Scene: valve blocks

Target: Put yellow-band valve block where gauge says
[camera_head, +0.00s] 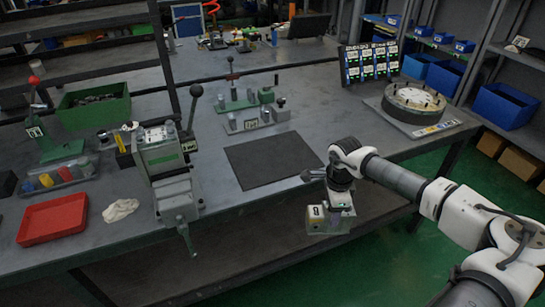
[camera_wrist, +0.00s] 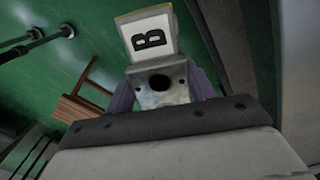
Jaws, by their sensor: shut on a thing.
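My gripper (camera_head: 338,203) is shut on a valve block (camera_head: 318,217), held out past the table's front edge, right of the dark mat. The block has a pale face marked with a dark letter that looks like B. In the wrist view the block (camera_wrist: 160,93) sits between the purple fingers, with a dark round hole in its grey body and the B plate above. A panel of small white-labelled displays (camera_head: 368,62) stands at the back right of the table. I cannot tell which thing is the gauge.
A dark mat (camera_head: 272,160) lies bare on the table. Behind it stands a fixture with posts and a label (camera_head: 252,119). A round bolted disc (camera_head: 413,101) sits at right. A vise-like machine (camera_head: 168,160), red tray (camera_head: 52,219) and green bin (camera_head: 94,106) are at left.

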